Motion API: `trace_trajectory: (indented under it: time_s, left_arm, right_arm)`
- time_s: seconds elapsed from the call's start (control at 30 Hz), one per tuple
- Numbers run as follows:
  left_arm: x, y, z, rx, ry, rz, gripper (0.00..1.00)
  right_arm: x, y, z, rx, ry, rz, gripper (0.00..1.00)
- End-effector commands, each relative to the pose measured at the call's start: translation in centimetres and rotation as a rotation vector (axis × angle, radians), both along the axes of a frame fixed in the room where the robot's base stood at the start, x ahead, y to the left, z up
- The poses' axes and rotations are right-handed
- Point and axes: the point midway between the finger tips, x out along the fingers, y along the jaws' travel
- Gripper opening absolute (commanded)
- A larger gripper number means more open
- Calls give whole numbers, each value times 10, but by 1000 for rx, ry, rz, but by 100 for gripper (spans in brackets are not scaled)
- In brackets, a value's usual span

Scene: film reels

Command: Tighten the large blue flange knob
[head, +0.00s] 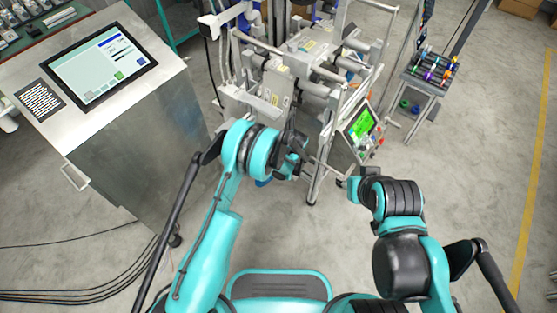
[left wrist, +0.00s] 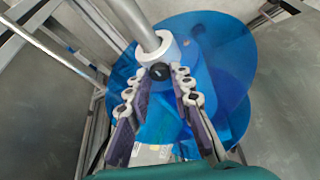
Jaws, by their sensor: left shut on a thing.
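The large blue flange (left wrist: 228,65) fills the middle of the left wrist view, with a white hub collar (left wrist: 172,46) around a metal shaft (left wrist: 138,22). A small dark knob (left wrist: 160,72) sits on the side of the collar. My left gripper (left wrist: 161,84) has a finger on each side of this knob and is shut on it; the exact contact is partly hidden by the fingertips. In the head view my left gripper (head: 294,150) is at the machine's front, with a bit of blue (head: 262,182) below the arm. My right gripper (head: 345,183) is clear of the machine; its opening cannot be made out.
The grey machine (head: 300,70) stands ahead, with a green-lit control panel (head: 361,125) near my right gripper. A metal console with a screen (head: 100,70) is at left. Floor is open at right.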

Motion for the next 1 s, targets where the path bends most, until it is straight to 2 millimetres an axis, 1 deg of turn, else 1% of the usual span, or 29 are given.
trace_trajectory:
  time_s: [0.07,0.1,0.4,0.53,0.67,0.8,0.9,1.0]
  left_arm:
    - [0,0,0,0,0,-1,0]
    - [0,0,0,0,0,-1,30]
    - [0,0,1,0,0,0,30]
    - [-3,-3,11,0,0,-1,30]
    - [-11,-9,33,0,1,-1,30]
    - [-20,-16,63,0,1,-2,30]
    - [-26,-22,81,-1,0,-1,30]
    - [-31,-25,96,0,0,0,30]
  right_arm:
    - [0,0,0,0,0,0,40]
    - [0,0,0,0,0,0,40]
    - [0,0,0,0,0,0,40]
    - [0,0,0,0,0,0,40]
    - [0,0,0,0,0,0,40]
    - [0,0,0,0,0,0,40]
    - [0,0,0,0,0,0,40]
    - [0,0,0,0,0,0,40]
